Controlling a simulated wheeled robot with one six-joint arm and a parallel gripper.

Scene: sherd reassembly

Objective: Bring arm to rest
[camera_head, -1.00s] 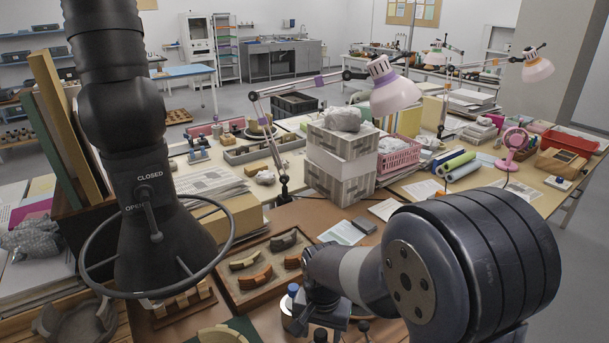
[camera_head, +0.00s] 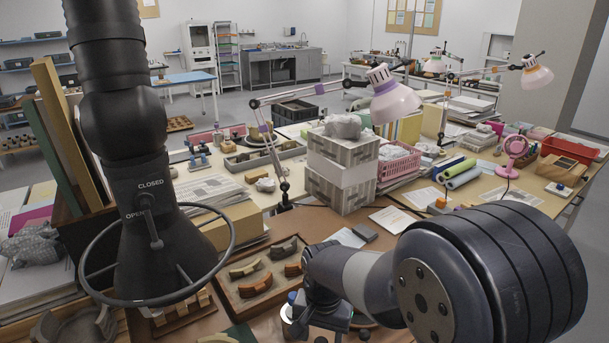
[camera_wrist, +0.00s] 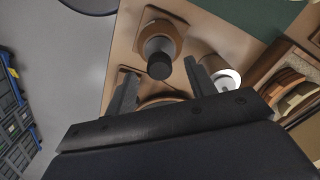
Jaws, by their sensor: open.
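My arm (camera_head: 490,275) reaches in from the right in the head view and bends down over the front of the brown bench. Its gripper is hidden there behind the arm and the lower picture edge. In the wrist view my gripper (camera_wrist: 160,72) shows two dark fingers spread apart with nothing held between them. A dark-capped round object on a brown base (camera_wrist: 159,32) stands beyond and below the fingertips. A white-rimmed cylinder (camera_wrist: 225,77) is close beside the right finger. Whether either touches the gripper, I cannot tell.
A wooden tray (camera_head: 228,299) with several curved sherds lies left of my arm; sherds also show at right in the wrist view (camera_wrist: 292,90). A dark pillar with a ring (camera_head: 150,240) stands at left. Boxes (camera_head: 340,175) and a lamp (camera_head: 392,95) stand behind. Grey floor (camera_wrist: 60,60) lies left.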

